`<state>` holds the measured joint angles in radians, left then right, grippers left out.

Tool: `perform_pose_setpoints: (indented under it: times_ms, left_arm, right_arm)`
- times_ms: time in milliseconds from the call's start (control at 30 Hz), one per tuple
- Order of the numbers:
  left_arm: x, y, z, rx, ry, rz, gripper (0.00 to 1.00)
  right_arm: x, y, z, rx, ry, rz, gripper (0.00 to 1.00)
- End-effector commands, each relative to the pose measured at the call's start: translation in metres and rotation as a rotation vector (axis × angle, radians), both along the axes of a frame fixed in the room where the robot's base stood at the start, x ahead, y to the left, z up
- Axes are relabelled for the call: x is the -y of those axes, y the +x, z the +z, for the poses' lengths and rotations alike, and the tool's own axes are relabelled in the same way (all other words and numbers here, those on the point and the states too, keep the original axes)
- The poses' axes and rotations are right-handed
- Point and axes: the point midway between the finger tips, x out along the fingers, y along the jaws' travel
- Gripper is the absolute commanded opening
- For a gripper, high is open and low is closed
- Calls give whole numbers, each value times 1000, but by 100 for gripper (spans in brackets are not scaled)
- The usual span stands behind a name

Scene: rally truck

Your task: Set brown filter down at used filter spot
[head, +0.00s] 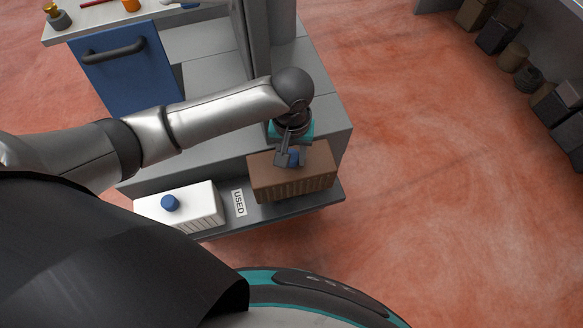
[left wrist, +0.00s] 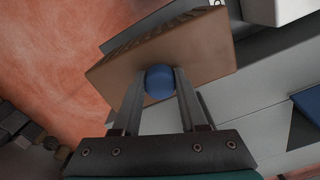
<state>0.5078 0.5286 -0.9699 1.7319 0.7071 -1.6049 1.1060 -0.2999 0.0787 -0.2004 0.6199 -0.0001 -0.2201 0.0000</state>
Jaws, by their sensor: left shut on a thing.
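The brown filter (head: 292,180) is a box with a ribbed side and a blue knob on top. In the head view it is at the right end of the grey shelf (head: 243,221), right of the "USED" label (head: 239,203). My left gripper (head: 290,160) is above it, shut on its blue knob. The left wrist view shows the filter (left wrist: 160,52) too, with the blue knob (left wrist: 159,81) between the two fingers (left wrist: 158,92). Whether the filter's underside touches the shelf cannot be told. My right gripper is not in view.
A white filter (head: 180,208) with a blue knob (head: 170,202) stands on the shelf left of the label. A blue drawer (head: 125,70) with a dark handle is at the upper left. Several dark boxes and bins (head: 497,35) line the far right. The reddish floor between is clear.

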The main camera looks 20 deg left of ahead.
Motion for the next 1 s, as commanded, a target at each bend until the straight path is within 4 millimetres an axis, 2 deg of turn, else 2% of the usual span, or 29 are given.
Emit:
perform_pose_setpoints:
  times_ms: [267,400,500,867,900,1000]
  left_arm:
    - [1,0,-23,1,-1,-1,0]
    - [0,0,-46,-1,1,0,0]
    - [0,0,-55,1,0,0,0]
    - [1,0,-57,1,-2,0,0]
    - [0,0,-57,1,-1,-1,47]
    - [0,0,-57,1,-1,-1,58]
  right_arm:
    - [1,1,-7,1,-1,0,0]
    - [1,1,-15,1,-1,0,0]
    - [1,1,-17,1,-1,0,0]
    - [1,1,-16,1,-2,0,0]
    - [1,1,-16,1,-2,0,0]
    - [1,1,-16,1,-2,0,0]
